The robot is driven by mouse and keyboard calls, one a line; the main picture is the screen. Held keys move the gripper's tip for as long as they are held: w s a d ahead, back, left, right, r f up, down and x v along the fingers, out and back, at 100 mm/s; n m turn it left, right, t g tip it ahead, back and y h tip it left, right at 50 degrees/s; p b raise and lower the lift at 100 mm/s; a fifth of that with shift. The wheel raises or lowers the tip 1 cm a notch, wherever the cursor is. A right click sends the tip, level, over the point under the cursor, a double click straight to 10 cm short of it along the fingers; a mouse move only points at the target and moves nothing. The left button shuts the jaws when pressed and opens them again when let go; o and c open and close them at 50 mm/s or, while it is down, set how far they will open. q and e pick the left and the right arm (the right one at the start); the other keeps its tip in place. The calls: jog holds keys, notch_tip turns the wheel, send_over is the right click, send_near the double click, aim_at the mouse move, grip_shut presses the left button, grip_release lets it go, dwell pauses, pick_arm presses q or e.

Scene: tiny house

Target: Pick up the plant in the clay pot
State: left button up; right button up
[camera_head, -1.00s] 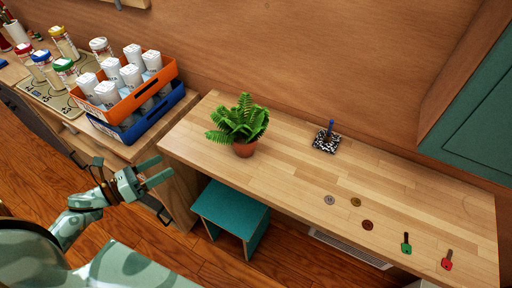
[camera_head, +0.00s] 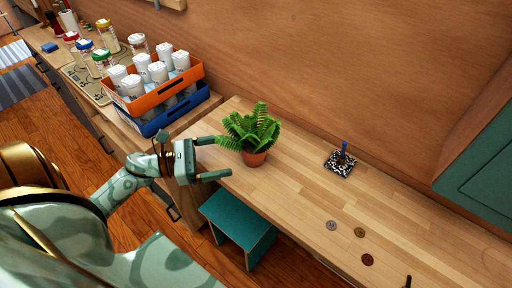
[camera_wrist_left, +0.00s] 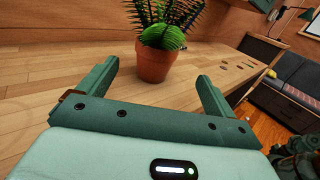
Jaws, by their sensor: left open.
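The plant (camera_head: 247,128) is a green fern in a small clay pot (camera_head: 255,158). It stands upright on the wooden counter near its left end. My left gripper (camera_head: 213,158) is open just left of the pot, its two fingers pointing toward it. In the left wrist view the clay pot (camera_wrist_left: 154,62) is ahead of the open fingers, between their lines but beyond the tips. The fern's top (camera_wrist_left: 165,15) is cut off by the frame there. Nothing is between the fingers. My right gripper is not in view.
Stacked orange (camera_head: 150,100) and blue crates with white-capped jars stand left of the plant. A black-and-white block with a blue item (camera_head: 340,163) and several coins (camera_head: 359,232) lie to the right. A teal stool (camera_head: 240,228) is below. Counter around the pot is mostly clear.

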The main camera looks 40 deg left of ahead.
aim_at(260, 147)
pick_arm(q)
jog(key=x, duration=1.1)
jog(key=shift+w+a, duration=0.15)
jog(key=shift+w, duration=0.1)
jog(key=c, duration=1.1)
